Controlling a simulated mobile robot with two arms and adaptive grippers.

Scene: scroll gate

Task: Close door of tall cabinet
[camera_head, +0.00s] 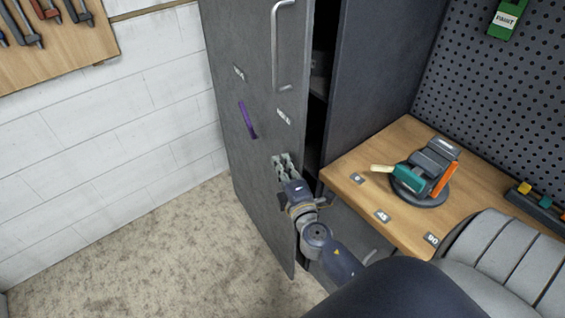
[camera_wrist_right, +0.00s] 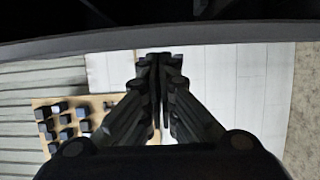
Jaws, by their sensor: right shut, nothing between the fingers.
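The tall cabinet's grey door (camera_head: 240,70) stands partly open, with a dark gap between it and the cabinet body (camera_head: 370,75). A vertical metal handle (camera_head: 277,50) is on the upper part of the door. My right gripper (camera_head: 283,162) is shut and empty, in front of the lower half of the door, below the handle. I cannot tell whether it touches the door. In the right wrist view my shut fingers (camera_wrist_right: 158,62) point toward a grey edge (camera_wrist_right: 200,34) across the top, possibly the door's. My left gripper is not in view.
A grey chair-like padded surface (camera_head: 510,255) is at lower right. A pegboard (camera_head: 485,90) is behind the bench. The carpeted floor (camera_head: 150,260) left of the door is clear.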

